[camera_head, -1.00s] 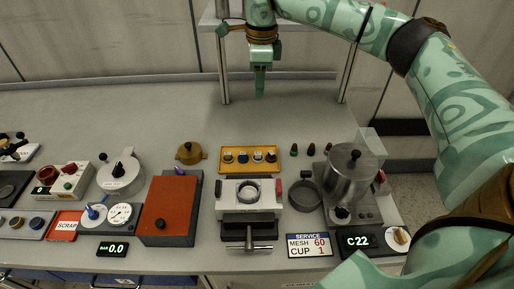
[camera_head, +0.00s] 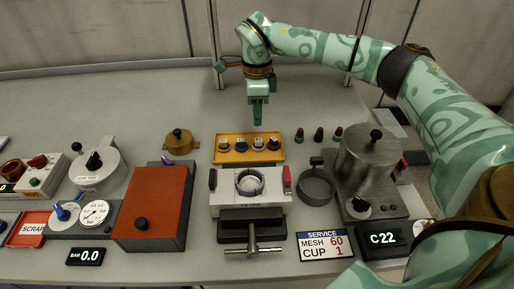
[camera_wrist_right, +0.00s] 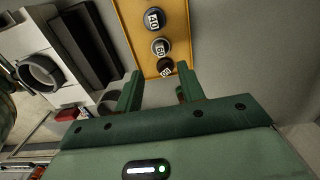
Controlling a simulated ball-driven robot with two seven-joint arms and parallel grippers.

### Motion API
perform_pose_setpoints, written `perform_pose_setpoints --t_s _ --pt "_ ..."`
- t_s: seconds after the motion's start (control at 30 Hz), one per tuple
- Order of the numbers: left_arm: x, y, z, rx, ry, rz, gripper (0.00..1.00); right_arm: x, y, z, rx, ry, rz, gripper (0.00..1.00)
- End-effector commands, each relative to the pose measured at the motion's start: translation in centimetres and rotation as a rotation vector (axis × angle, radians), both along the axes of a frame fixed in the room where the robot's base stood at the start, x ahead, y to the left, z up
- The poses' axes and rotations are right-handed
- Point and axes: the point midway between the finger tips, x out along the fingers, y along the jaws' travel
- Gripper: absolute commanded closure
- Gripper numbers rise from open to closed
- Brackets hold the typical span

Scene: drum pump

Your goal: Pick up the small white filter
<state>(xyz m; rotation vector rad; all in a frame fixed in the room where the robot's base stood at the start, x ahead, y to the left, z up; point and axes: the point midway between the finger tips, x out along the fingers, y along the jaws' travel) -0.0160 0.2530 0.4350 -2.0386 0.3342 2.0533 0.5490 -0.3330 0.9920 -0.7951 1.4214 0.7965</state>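The small filters stand in a row in a yellow tray (camera_head: 218,156), with coloured or dark rims and pale labelled tops. In the right wrist view, a pale-rimmed filter marked 60 (camera_wrist_right: 160,47) sits between a dark one marked 40 (camera_wrist_right: 153,19) and a brown one (camera_wrist_right: 166,67). Which one the task means by white is hard to tell. My right gripper (camera_head: 257,124) points down just above and behind the tray, apart from the filters. In the right wrist view its two fingers (camera_wrist_right: 158,92) are spread with nothing between them. My left gripper is not in view.
A white press with a round ring (camera_head: 249,182) stands in front of the tray. A steel pot (camera_head: 368,160) and a grey ring dish (camera_head: 316,187) are to the right. A red-topped box (camera_head: 155,205) and a brass pot (camera_head: 179,142) are to the left. The bench behind is clear.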

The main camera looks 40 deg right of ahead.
Motion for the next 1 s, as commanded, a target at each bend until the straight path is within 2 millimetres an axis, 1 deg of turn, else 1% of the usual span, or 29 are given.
perform_pose_setpoints --t_s 0.03,0.1,0.2,0.37,0.47,0.5,0.63,0.7,0.9,0.97,1.0 --pt "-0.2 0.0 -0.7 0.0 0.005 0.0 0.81 0.0 0.0 -1.7 0.0 0.004 0.0 0.61" --pt "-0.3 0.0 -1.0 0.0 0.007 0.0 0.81 0.0 0.0 -2.8 0.001 0.003 0.0 0.61" --pt "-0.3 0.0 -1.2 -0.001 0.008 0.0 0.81 0.0 0.0 -3.8 0.001 0.001 0.001 0.61" --pt "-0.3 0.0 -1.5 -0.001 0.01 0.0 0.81 0.0 -0.1 -4.6 0.001 0.001 0.0 0.61" --pt "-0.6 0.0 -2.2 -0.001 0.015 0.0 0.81 -0.1 -0.3 -6.0 0.0 0.002 -0.001 0.61" --pt "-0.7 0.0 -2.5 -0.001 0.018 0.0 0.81 -0.2 -0.4 -6.8 0.0 0.004 -0.001 0.61" --pt "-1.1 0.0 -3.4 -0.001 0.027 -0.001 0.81 -0.3 -0.4 -9.0 0.0 0.004 -0.001 0.61" --pt "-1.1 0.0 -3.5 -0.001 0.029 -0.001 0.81 -0.2 -0.5 -9.5 0.0 0.001 -0.001 0.61" --pt "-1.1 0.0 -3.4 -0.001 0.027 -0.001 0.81 -0.2 -0.4 -9.2 -0.001 -0.002 -0.001 0.61" --pt "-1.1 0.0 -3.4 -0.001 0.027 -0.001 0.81 -0.2 -0.4 -9.2 -0.001 -0.002 -0.001 0.78" --pt "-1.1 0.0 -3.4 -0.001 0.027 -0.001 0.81 -0.2 -0.4 -9.2 -0.001 -0.002 -0.001 0.89"
